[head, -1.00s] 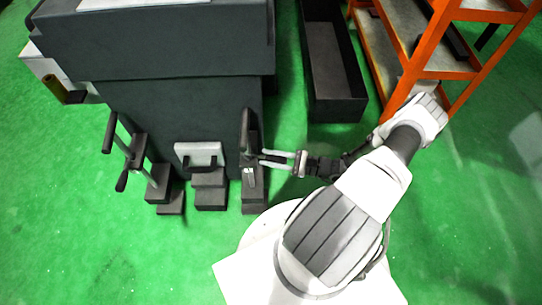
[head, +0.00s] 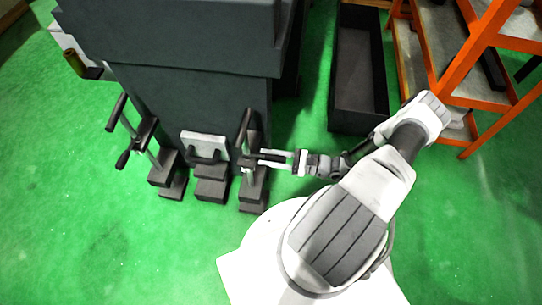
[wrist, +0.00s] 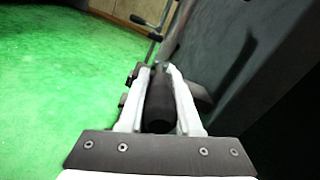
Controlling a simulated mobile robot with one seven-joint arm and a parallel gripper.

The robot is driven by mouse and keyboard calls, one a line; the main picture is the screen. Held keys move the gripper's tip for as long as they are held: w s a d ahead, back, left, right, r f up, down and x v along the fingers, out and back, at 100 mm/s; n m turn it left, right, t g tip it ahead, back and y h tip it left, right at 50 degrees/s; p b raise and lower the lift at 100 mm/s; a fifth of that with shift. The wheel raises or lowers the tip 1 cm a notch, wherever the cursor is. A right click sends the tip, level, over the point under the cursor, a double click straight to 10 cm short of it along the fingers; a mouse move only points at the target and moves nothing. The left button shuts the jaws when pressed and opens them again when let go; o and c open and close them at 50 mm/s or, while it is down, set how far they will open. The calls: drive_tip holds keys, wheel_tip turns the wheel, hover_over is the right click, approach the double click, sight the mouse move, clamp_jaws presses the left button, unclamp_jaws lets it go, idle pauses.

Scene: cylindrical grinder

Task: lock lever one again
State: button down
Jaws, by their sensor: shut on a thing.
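A dark lever handle (head: 245,127) rises at the right of the front of the grey machine, above a black stepped base. My gripper (head: 262,157) reaches it from the right, with its pale fingers at the lever. In the wrist view, the two white fingers of my gripper (wrist: 156,75) are shut around a dark cylindrical handle (wrist: 160,103), one finger on each side. Which lever is number one cannot be read from any label. The fingertips' exact contact is partly hidden in the head view.
A lever with a dark cross handle (head: 118,112) stands at the left of the machine (head: 185,95). A light grey plate (head: 205,148) sits between the levers. A black open bin (head: 358,75) and an orange rack (head: 465,65) stand at the right. Green floor is free at left.

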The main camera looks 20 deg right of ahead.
drive_tip(key=shift+w+d+g, duration=0.1)
drive_tip(key=shift+w+g, duration=0.05)
drive_tip(key=shift+g, duration=0.15)
idle(0.4)
drive_tip(key=c, duration=0.6)
unclamp_jaws()
drive_tip(key=p+v, duration=0.1)
drive_tip(key=v, duration=1.6)
drive_tip(key=shift+d+f+p, duration=0.2)
drive_tip(key=shift+f+p, duration=0.05)
drive_tip(key=shift+p, duration=0.15)
